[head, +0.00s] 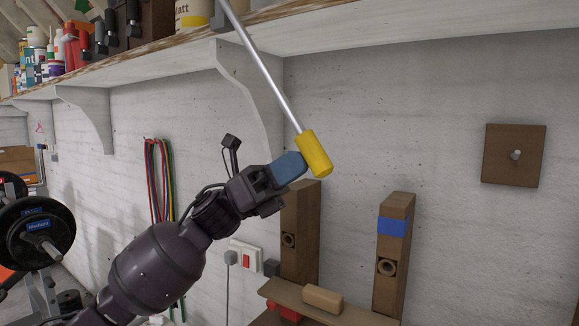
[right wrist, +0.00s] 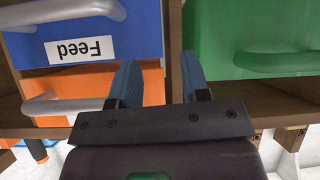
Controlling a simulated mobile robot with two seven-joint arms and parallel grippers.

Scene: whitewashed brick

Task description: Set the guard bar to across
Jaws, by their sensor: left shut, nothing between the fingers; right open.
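The guard bar seems to be the thin silver rod (head: 268,72) with a thick yellow grip (head: 315,154) at its lower end. It slants from the top edge of the head view down to the right, and its upper end is out of view. My left gripper (head: 291,167) is shut and empty, its blue fingertips right beside the yellow grip. I cannot tell whether they touch it. My right gripper (right wrist: 159,82) shows in the right wrist view, open, with nothing between its blue fingers.
Two wooden posts (head: 393,255) with round holes stand below the bar. A loaded shelf (head: 400,25) runs above. Blue (right wrist: 90,32), orange (right wrist: 75,90) and green (right wrist: 250,35) drawer fronts face my right gripper.

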